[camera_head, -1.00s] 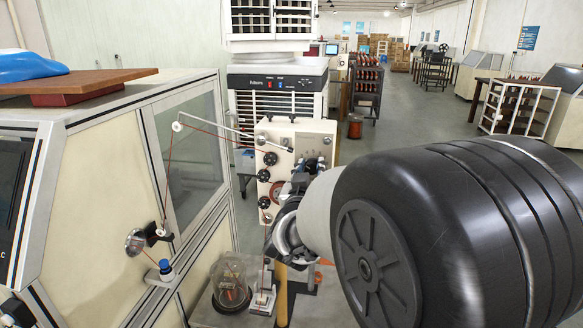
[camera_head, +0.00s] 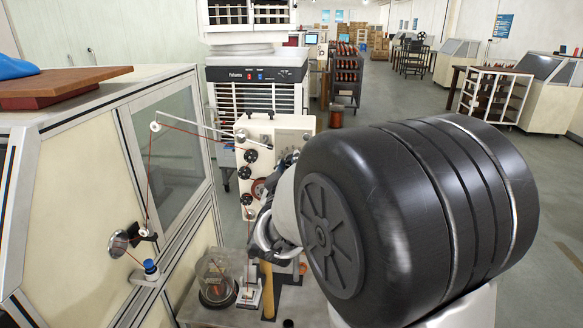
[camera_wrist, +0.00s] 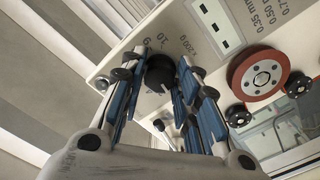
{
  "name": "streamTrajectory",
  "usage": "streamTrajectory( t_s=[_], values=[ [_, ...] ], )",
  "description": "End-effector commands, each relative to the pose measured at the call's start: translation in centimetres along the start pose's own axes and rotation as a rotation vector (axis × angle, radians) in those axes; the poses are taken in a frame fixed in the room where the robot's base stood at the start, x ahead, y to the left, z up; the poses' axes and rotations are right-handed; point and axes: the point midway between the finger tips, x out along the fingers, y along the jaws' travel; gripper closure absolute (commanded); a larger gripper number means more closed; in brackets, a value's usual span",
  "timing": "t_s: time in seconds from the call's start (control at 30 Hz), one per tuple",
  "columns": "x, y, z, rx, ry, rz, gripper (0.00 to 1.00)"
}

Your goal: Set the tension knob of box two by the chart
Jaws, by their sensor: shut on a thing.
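In the wrist view a black round knob (camera_wrist: 158,74) with a pale pointer mark sits on a cream panel, beside a printed scale marked "x 200 g" with figures 9 and 10. My gripper (camera_wrist: 161,70) is shut on the knob, with a blue-padded finger on each side. Part of a printed chart (camera_wrist: 262,14) with wire sizes such as 0.35 mm and 0.50 shows at the upper right. In the head view the cream tension box (camera_head: 256,130) stands beyond my arm, which hides its lower right part and the knob. I see no box number.
A red-rimmed wheel (camera_wrist: 258,77) and small black rollers are close right of my gripper. In the head view, red wire runs over a thin guide arm to black pulleys (camera_head: 246,172). A glass dome (camera_head: 214,275) stands below. The large cabinet (camera_head: 75,205) fills the left.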

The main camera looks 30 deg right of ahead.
Motion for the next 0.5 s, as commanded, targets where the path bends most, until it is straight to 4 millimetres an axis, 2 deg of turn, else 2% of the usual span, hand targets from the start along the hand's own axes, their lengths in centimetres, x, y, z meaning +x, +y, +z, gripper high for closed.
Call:
streamTrajectory(
  t_s=[0.23,0.27,0.5],
  values=[
    [0.01,0.02,-0.03,0.001,0.001,0.001,0.95],
    [0.01,0.02,-0.04,0.001,0.001,0.001,0.69],
    [0.0,0.01,-0.02,0.002,0.0,0.0,0.53]
  ],
)
